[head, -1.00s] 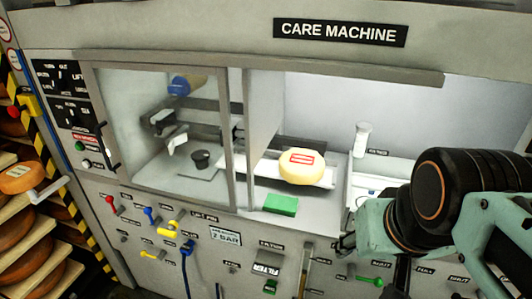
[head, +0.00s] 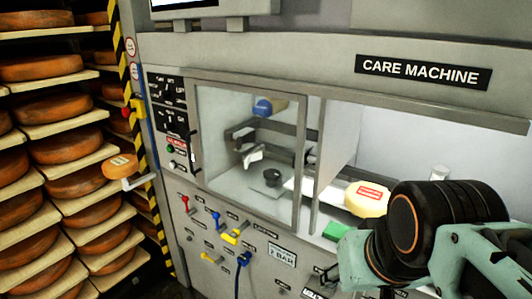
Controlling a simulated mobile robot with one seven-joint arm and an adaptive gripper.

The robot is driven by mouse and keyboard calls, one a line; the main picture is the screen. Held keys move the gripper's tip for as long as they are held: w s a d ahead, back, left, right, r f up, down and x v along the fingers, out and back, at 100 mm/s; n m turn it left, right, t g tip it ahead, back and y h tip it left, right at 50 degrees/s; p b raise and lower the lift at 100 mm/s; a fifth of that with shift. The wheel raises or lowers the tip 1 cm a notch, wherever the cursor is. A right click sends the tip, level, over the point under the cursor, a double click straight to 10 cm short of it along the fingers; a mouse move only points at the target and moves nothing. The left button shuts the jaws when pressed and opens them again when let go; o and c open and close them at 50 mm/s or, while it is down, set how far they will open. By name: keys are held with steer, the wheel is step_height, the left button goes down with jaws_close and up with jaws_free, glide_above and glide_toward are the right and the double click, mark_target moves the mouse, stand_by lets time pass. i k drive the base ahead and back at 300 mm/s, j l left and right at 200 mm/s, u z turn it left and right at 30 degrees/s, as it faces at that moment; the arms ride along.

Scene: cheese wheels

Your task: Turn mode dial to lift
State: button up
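A black control panel (head: 167,104) is on the left front of the care machine, beside the glass window. It has two dial areas with small white labels, an upper one and a lower one. The lettering and pointer positions are too small to read surely, so I cannot tell which is the mode dial or where it points. My gripper (head: 350,262) is at the lower right, mostly hidden behind my own dark wrist. It is far to the right of the panel and touches nothing on it. Its fingers are not clear enough to judge.
Below the panel are green and white buttons (head: 171,149) and a handle. Red (head: 185,203), blue and yellow valves stick out lower down. A cheese wheel (head: 366,199) lies in the open bay by a green block (head: 335,230). Cheese shelves (head: 75,155) stand at the left.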

mark_target(164, 94)
steer(key=i+j+z, duration=0.1)
steer(key=i+j, duration=0.4)
steer(key=j, duration=0.25)
steer(key=i+j+z, duration=0.15)
steer(key=j, duration=0.25)
steer(key=i, duration=0.1)
